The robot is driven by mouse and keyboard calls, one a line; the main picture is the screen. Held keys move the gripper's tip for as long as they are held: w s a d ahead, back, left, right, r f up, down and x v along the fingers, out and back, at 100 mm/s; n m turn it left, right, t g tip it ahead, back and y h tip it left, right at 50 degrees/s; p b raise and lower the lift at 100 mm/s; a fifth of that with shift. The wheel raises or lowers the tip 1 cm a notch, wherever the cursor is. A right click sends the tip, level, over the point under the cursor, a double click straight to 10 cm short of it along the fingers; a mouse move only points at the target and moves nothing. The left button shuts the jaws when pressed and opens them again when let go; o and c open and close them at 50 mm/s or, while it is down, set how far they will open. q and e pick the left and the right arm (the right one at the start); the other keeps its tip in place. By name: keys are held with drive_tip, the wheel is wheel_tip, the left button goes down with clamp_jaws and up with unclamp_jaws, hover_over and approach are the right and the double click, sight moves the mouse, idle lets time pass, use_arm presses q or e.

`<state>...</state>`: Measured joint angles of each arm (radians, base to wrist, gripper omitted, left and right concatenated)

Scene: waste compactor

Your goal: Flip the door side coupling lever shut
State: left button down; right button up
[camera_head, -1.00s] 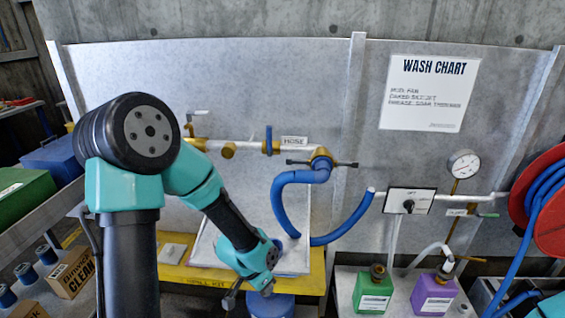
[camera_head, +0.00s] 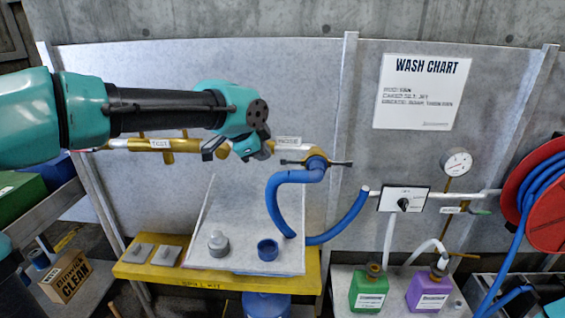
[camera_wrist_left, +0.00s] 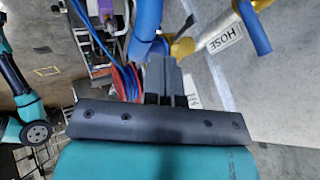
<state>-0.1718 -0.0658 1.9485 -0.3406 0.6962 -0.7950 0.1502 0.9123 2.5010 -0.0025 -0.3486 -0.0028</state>
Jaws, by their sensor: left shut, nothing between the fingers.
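The brass hose coupling (camera_head: 317,163) sits at the end of the wall pipe, with the blue hose (camera_head: 275,200) hanging from it. Two dark coupling levers stick out from it, one to the left (camera_head: 292,162) and one to the right (camera_head: 341,163). I cannot tell which is the door side one. My left gripper (camera_head: 238,150) is in front of the pipe, left of the coupling and apart from it. In the left wrist view its fingers (camera_wrist_left: 165,76) are shut and empty, with the coupling (camera_wrist_left: 183,46) and hose (camera_wrist_left: 146,28) beyond. My right gripper is out of view.
The pipe carries a HOSE label (camera_head: 289,141). Below is a yellow bench (camera_head: 215,281) with a grey fitting (camera_head: 218,243) and a blue ring (camera_head: 268,250). A selector panel (camera_head: 404,199) and hose reel (camera_head: 545,195) are on the right.

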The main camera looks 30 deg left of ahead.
sight(291, 162)
use_arm(q)
drive_tip(key=shift+s+a+r, duration=0.1)
drive_tip(key=shift+r, duration=0.2)
drive_tip(key=w+f, duration=0.8)
drive_tip(key=w, duration=0.1)
drive_tip(key=shift+w, duration=0.3)
idle(0.4)
